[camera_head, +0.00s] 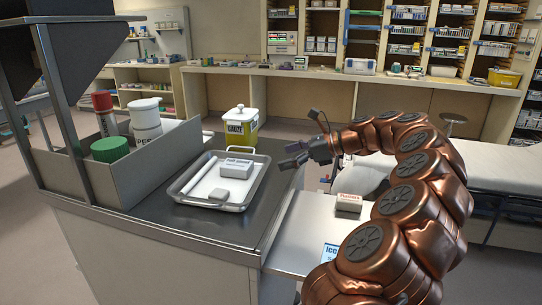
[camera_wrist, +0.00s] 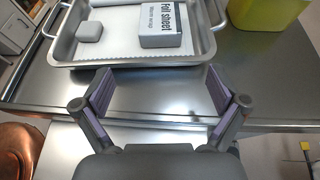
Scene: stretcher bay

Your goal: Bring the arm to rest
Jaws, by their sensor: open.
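My copper arm reaches in from the right in the head view, bending over to the left. My gripper (camera_head: 291,157) hangs in the air to the right of the metal tray (camera_head: 244,190). In the wrist view my gripper (camera_wrist: 160,92) is open, with nothing between its fingers. The tray's near rim (camera_wrist: 130,62) lies just beyond the fingertips. A foil sheet box (camera_wrist: 166,25) and a small grey block (camera_wrist: 90,31) lie in the tray; both also show in the head view, the box (camera_head: 236,177) behind the block (camera_head: 219,195).
A yellow gauze container (camera_head: 240,128) stands behind the tray. A bin at left holds a green-lidded jar (camera_head: 110,150), a white tub (camera_head: 145,120) and a red-capped bottle (camera_head: 104,108). A stretcher (camera_head: 500,180) is at right.

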